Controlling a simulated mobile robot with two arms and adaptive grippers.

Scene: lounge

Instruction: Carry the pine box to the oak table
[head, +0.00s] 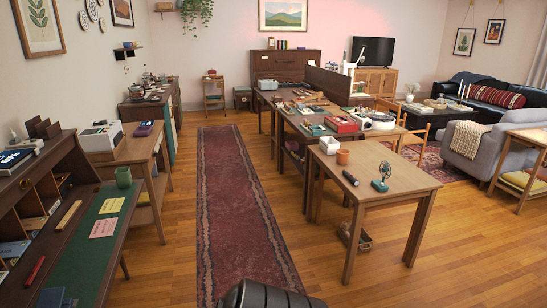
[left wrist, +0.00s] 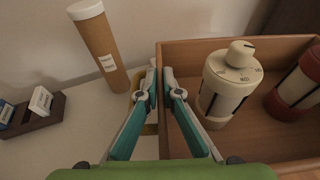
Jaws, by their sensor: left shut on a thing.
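The pine box (left wrist: 200,44) is an open, light-brown wooden box in the left wrist view. It holds a cream-coloured grinder-like canister with a knob (left wrist: 228,85) and a red and cream one (left wrist: 297,85). My left gripper (left wrist: 161,75) is shut on the box's left wall, one teal finger on each side of it. The box's far right side is cut off by the frame. In the head view a light-brown wooden table (head: 385,188), perhaps the oak table, stands right of centre. Neither the pine box nor my grippers can be made out in the head view.
A cardboard tube (left wrist: 105,50) stands left of the box, near a small dark holder with cards (left wrist: 32,118). The wooden table bears a white container (head: 329,145), an orange pot (head: 343,157), a torch (head: 350,178) and a small fan (head: 381,176). A red runner (head: 238,205) lies on clear floor.

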